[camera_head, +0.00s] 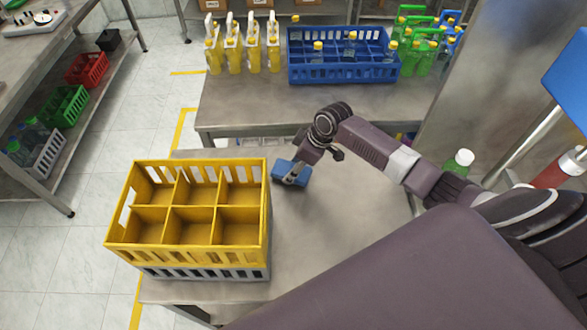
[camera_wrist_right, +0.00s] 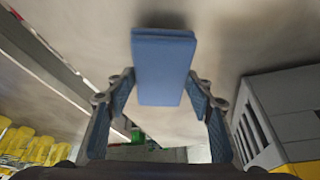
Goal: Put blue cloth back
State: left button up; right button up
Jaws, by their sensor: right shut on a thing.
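In the right wrist view the cloth (camera_wrist_right: 163,60) fills the space between the fingertips. My right gripper (camera_head: 297,176) points down and is shut on the cloth. The right gripper's fingers (camera_wrist_right: 161,80) also show in the wrist view, one on each side of it. I cannot tell whether the cloth touches the tabletop. My left gripper is not in view.
An empty yellow crate (camera_head: 186,252) with six-fold dividers sits on a grey crate (camera_head: 205,273), close left of the cloth. Behind, another table (camera_head: 270,110) holds yellow bottles (camera_head: 233,50), a blue crate (camera_head: 340,75) and green bottles. A green bottle (camera_head: 460,160) stands right of my arm.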

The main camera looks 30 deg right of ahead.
jog(key=shift+f, duration=0.65)
jog(key=shift+f, duration=0.2)
jog(key=o, duration=1.1)
jog(key=shift+r, duration=0.25)
jog(key=b+v, duration=0.1)
jog(key=v, duration=1.1)
